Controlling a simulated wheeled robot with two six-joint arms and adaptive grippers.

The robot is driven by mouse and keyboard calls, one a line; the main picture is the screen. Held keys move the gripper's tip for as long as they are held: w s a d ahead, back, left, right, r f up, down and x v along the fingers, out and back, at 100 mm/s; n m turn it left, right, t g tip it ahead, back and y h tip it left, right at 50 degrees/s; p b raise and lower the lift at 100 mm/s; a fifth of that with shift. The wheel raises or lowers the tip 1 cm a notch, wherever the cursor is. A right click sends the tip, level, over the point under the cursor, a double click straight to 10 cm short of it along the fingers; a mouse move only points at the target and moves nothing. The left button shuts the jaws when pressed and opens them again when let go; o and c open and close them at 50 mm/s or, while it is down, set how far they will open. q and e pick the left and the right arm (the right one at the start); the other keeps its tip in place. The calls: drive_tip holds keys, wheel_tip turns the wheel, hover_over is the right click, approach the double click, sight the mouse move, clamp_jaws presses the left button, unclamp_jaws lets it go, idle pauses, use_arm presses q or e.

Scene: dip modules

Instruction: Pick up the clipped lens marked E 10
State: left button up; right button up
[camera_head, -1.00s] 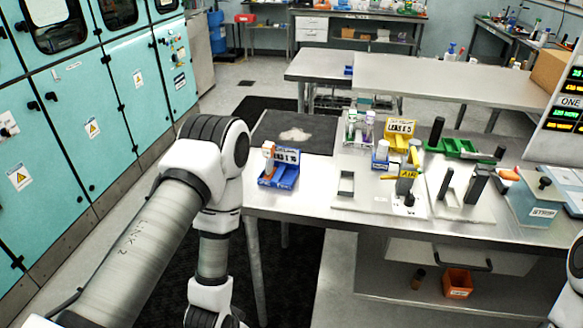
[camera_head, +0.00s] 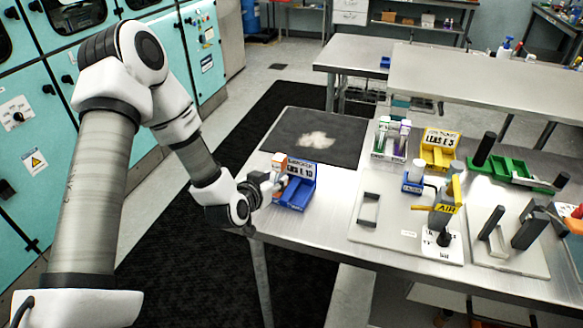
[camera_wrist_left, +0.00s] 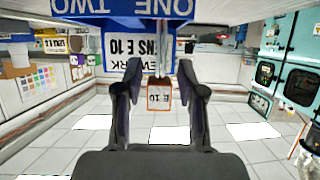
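The blue bin (camera_head: 294,197) stands at the left front of the table, its label reading LENS E 10. An orange and white piece (camera_head: 279,162) rises at its left side. In the left wrist view, the lens tag marked E 10 (camera_wrist_left: 160,94) has an orange edge and hangs below a thin clip, in front of the bin's label. My left gripper (camera_head: 279,186) is at the bin's left side. In the left wrist view its fingers (camera_wrist_left: 159,98) are apart on either side of the tag, with gaps showing. My right gripper is out of view.
A yellow LENS E 3 bin (camera_head: 437,150), a tube rack (camera_head: 391,142) and a green tray (camera_head: 513,170) stand further back. A pale board (camera_head: 385,222) with a black handle and a yellow AIR-labelled stand (camera_head: 443,210) lies to the right. A dark mat (camera_head: 318,136) lies behind the bin.

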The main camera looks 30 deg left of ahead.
sight(275, 177)
use_arm(q)
drive_tip(key=shift+r+p, duration=0.45)
drive_tip(key=shift+p, duration=0.25)
drive_tip(key=x, duration=0.5)
drive_tip(key=shift+w+f, duration=0.1)
drive_tip(key=shift+f, duration=0.3)
drive_tip(key=shift+s+r, duration=0.2)
drive_tip(key=shift+s, duration=0.05)
drive_tip(key=shift+s+r, duration=0.2)
drive_tip(key=shift+s, duration=0.05)
clamp_jaws()
drive_tip(key=shift+w+f, duration=0.15)
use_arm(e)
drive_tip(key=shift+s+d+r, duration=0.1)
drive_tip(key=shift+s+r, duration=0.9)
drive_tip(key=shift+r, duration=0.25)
